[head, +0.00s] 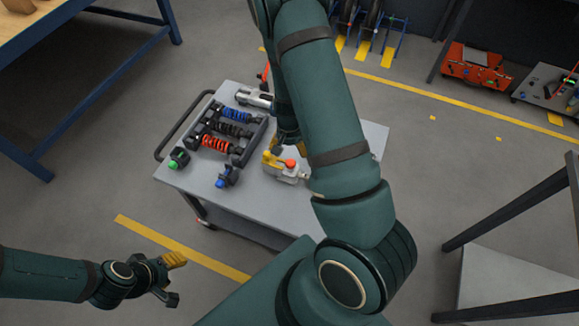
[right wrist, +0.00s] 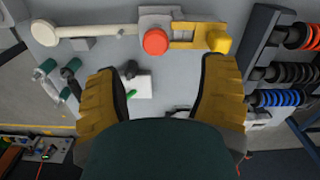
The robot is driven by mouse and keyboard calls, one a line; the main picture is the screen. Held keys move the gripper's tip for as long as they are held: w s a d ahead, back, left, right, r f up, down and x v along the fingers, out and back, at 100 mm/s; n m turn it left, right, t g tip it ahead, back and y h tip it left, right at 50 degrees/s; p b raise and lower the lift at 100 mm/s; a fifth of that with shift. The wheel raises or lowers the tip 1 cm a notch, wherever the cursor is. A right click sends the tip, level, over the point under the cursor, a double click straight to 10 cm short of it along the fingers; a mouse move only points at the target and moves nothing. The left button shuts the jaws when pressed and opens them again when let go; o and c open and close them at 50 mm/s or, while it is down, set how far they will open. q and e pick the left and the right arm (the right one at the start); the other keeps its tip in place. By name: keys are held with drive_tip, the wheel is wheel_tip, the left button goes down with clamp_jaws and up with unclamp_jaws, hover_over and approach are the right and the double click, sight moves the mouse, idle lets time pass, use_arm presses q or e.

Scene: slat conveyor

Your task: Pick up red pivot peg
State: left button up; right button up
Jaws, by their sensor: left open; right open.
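The red pivot peg (head: 290,163) shows as a round red head on a grey and yellow bracket near the cart's front edge. In the right wrist view the red peg (right wrist: 155,41) sits upright between a pale lever (right wrist: 85,31) and a yellow plate (right wrist: 195,40). My right gripper (right wrist: 160,85) is open, and its yellow fingers have the peg beyond and between them, not touching it. In the head view the right gripper (head: 287,137) is partly hidden behind my arm, just behind the peg. My left gripper (head: 172,276) is open and empty over the floor, away from the cart.
A white block (right wrist: 140,87) lies between my right fingers' view. A workbench (head: 70,30) stands at upper left.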

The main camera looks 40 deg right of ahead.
sight(290, 162)
wheel_tip(290, 162, down, 2)
drive_tip(key=shift+f, duration=0.1)
drive_tip(key=f, duration=0.1)
drive_tip(key=f+b, duration=0.1)
drive_tip(key=f, duration=0.1)
drive_tip(key=f+b, duration=0.1)
drive_tip(key=f, duration=0.1)
drive_tip(key=shift+s, duration=0.3)
clamp_jaws()
